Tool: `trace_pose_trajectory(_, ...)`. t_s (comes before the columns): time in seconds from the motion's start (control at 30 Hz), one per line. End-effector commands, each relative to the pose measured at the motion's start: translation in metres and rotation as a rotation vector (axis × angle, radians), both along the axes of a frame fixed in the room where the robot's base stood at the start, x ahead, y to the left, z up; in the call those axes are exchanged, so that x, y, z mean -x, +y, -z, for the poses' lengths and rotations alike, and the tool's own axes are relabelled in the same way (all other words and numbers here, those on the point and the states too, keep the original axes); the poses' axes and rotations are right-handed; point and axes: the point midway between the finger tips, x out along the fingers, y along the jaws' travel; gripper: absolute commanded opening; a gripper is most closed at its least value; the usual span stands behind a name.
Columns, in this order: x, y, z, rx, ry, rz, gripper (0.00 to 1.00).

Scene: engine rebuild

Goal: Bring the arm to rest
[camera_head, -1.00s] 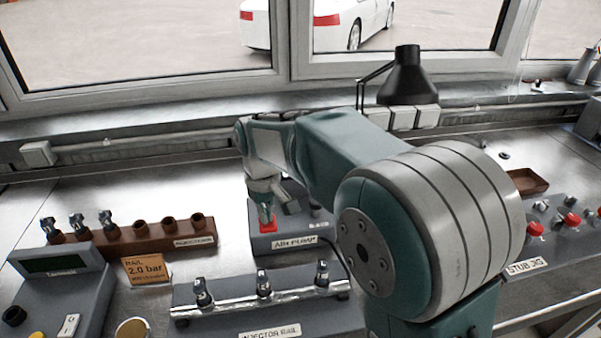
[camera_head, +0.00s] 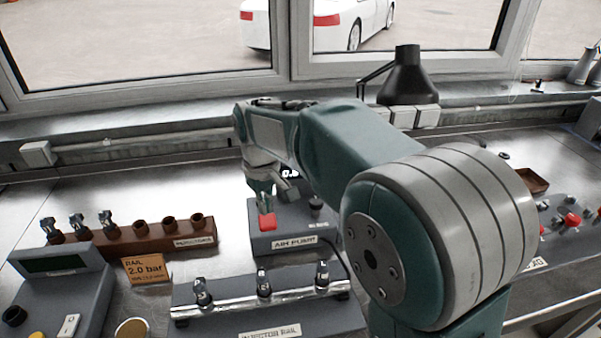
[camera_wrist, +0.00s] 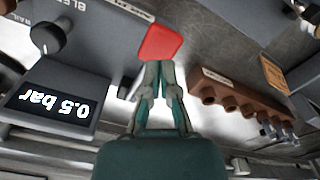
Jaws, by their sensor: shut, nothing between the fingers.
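My gripper (camera_head: 265,205) points down just above the red button (camera_head: 268,221) of the air pump (camera_head: 284,238) in the head view. In the wrist view my gripper (camera_wrist: 153,68) is shut and empty, its fingertips at the edge of the red button (camera_wrist: 160,43). I cannot tell whether the tips touch the button. A dark display (camera_wrist: 52,97) on the pump reads 0.5 bar, and a black knob (camera_wrist: 47,37) sits beside it. My arm reaches across the bench from the right.
The injector rail (camera_head: 262,294) with upright injectors lies in front of the pump. A brown injector rack (camera_head: 130,238) and an orange sign (camera_head: 146,270) reading 2.0 bar stand to the left. A black lamp (camera_head: 406,75) stands behind my arm near the window.

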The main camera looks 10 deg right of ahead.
Motion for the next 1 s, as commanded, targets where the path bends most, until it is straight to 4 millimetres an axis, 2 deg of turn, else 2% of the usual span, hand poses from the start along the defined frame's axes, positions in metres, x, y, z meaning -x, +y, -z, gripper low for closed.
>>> trace_pose_trajectory(0.23, 0.001, -0.001, -0.001, -0.001, -0.004, 0.004, 0.0)
trace_pose_trajectory(0.37, 0.012, -0.011, -0.011, -0.008, -0.03, 0.031, 0.0)
trace_pose_trajectory(0.7, 0.063, -0.05, -0.04, -0.039, -0.145, 0.158, 0.0)
trace_pose_trajectory(1.0, 0.112, -0.079, -0.051, -0.066, -0.247, 0.267, 0.0)
